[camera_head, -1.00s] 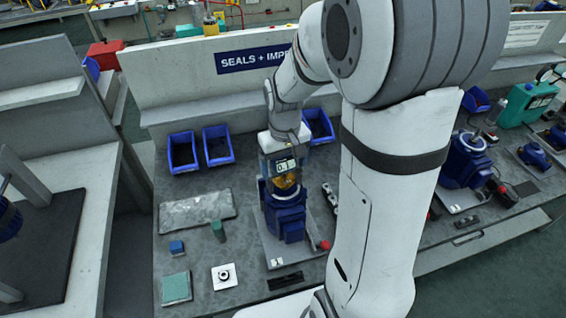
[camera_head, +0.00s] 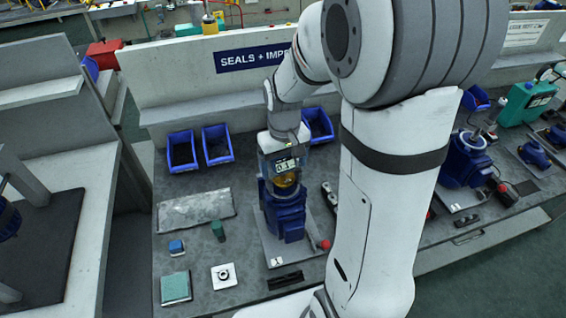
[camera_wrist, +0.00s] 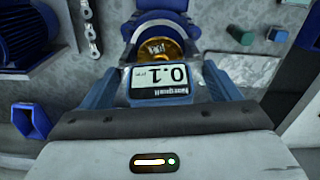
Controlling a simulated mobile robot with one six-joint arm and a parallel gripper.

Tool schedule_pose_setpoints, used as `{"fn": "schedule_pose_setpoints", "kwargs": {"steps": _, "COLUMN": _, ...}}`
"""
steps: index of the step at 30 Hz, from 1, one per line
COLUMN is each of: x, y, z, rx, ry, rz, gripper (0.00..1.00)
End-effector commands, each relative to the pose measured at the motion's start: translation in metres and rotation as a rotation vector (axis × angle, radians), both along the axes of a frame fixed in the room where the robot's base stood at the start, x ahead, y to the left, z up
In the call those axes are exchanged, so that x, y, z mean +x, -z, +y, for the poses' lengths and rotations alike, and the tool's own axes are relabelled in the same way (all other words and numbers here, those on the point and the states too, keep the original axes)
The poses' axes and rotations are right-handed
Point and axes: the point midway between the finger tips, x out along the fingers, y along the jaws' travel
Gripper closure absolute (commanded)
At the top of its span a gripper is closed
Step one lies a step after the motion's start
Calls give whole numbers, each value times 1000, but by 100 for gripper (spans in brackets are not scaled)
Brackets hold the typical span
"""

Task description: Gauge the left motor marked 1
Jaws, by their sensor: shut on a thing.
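The blue motor (camera_head: 288,218) stands upright on a grey plate with a white tag (camera_head: 277,261) marked 1. A brass-coloured part (camera_head: 286,180) shows at its top. My gripper (camera_head: 284,150) is shut on a gauge (camera_head: 287,163) with a lit display, held over the motor's top. In the wrist view my gripper's fingers (camera_wrist: 162,84) flank the gauge's display (camera_wrist: 160,82), which appears upside down with large digits. The brass part (camera_wrist: 156,50) and the blue motor (camera_wrist: 165,17) lie just beyond it. Whether the gauge touches the brass part is unclear.
Blue bins (camera_head: 217,145) stand at the bench back. A grey flat pad (camera_head: 195,210), a green cylinder (camera_head: 218,231), a small blue block (camera_head: 176,247) and a white square piece (camera_head: 223,276) lie left of the motor. Another blue motor (camera_head: 466,163) stands to the right.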

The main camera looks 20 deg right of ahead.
Motion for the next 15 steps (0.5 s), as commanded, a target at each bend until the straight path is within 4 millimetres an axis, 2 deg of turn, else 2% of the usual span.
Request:
{"fn": "schedule_pose_setpoints", "kwargs": {"steps": 7, "x": 0, "y": 0, "z": 0, "rx": 0, "ry": -1, "rz": 0, "gripper": 64}}
{"fn": "schedule_pose_setpoints", "kwargs": {"steps": 8, "x": 0, "y": 0, "z": 0, "rx": 0, "ry": -1, "rz": 0, "gripper": 15}}
{"fn": "schedule_pose_setpoints", "kwargs": {"steps": 13, "x": 0, "y": 0, "z": 0, "rx": 0, "ry": -1, "rz": 0, "gripper": 1}}
{"fn": "schedule_pose_setpoints", "kwargs": {"steps": 15, "x": 0, "y": 0, "z": 0, "rx": 0, "ry": -1, "rz": 0, "gripper": 0}}
